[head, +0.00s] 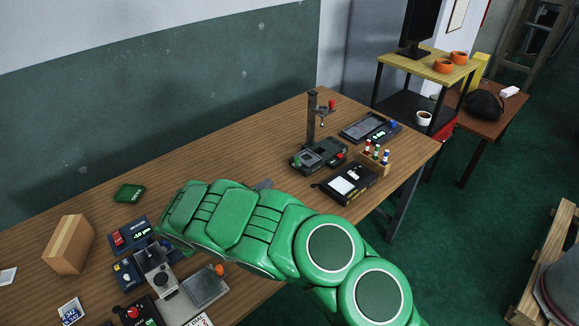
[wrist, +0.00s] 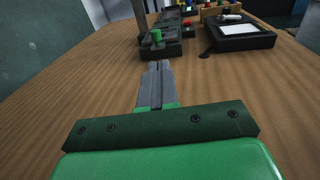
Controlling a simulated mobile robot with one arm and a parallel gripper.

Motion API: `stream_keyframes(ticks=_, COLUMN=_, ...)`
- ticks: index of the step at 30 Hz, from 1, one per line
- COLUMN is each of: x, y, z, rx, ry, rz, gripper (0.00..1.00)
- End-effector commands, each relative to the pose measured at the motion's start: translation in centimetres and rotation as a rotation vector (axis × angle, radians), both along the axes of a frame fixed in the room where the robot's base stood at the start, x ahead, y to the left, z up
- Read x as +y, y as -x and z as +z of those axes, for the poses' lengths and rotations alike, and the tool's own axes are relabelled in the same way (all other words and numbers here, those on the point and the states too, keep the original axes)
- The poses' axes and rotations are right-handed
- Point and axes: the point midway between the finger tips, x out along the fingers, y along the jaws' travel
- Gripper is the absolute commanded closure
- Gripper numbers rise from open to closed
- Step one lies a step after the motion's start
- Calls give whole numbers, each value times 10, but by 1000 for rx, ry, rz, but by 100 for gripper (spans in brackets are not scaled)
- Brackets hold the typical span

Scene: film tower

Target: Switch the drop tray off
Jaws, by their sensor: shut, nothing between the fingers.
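My gripper (wrist: 156,84) is shut and empty, its grey fingers together and pointing along the wooden table. Ahead of the fingers, with a gap, stands a dark stand device (head: 318,154) with a green knob (wrist: 156,36), a red knob and an upright post. Behind it lies a flat dark tray unit (head: 364,127) with a small lit display and a blue knob (head: 393,125). It looks like the drop tray, but I read no label. Its switch state is too small to tell.
A black box with a white pad (head: 345,184) and a rack of small bottles (head: 373,160) stand to the right. Near left are a cardboard box (head: 68,244), a blue display unit (head: 131,235) and a metal plate (head: 205,287). The wood before the fingers is clear.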

Motion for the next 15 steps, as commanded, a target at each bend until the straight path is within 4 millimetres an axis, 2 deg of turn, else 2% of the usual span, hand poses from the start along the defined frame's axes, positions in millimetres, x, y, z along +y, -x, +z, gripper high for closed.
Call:
stream_keyframes(ticks=5, x=7, y=0, z=-5, rx=4, ry=16, rz=26, gripper=100)
stream_keyframes(ticks=15, x=6, y=-1, z=-5, rx=4, ry=15, rz=25, gripper=100)
